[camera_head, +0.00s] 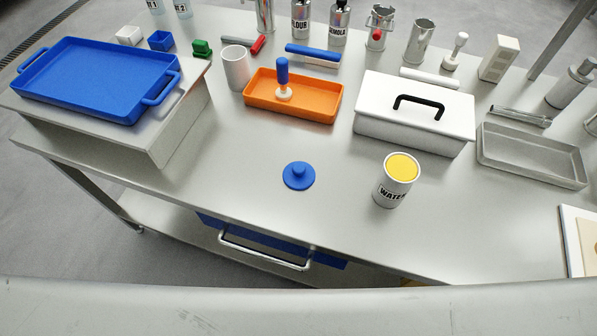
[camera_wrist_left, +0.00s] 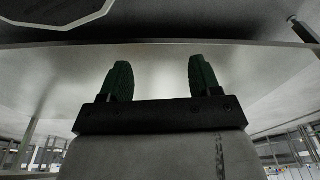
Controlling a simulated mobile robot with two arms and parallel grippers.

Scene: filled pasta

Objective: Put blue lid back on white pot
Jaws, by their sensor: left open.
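The blue lid (camera_head: 299,177) lies flat on the steel table with its round knob up. Neither gripper shows in the head view. My right gripper is not in view.
An orange tray (camera_head: 328,109) holding a blue-handled tool and a white box with a black handle (camera_head: 370,123) stand behind. A plain white cup (camera_head: 236,68) is farther back. A blue tray (camera_head: 60,92) sits on a raised shelf at left. The table's front is mostly clear.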

